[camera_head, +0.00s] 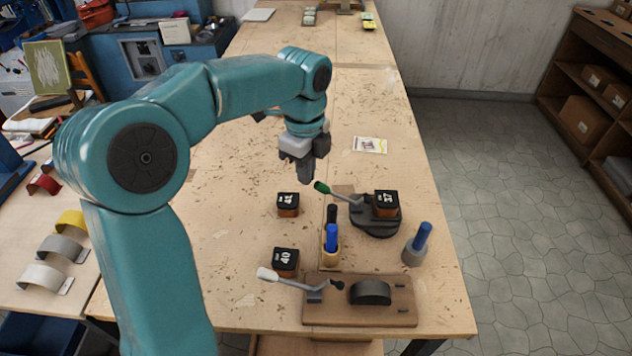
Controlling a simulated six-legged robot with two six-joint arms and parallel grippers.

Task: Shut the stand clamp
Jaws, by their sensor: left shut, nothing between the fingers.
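A round black stand (375,225) on the wooden table carries a dark block marked 37 (386,203). A clamp lever with a green handle (322,187) reaches from the stand toward upper left, its grip end tilted up. My left gripper (305,178) is shut and empty, pointing down just above and left of the green handle, seemingly apart from it. Nearer, a wooden board (360,314) bears a second clamp lever with a white handle (268,273) and a black curved form (370,292). My right gripper is not in view.
Blocks marked 41 (288,204) and 40 (286,262) stand left of a small holder with a blue-topped tool (332,238). A paper card (369,145) lies behind the stand.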

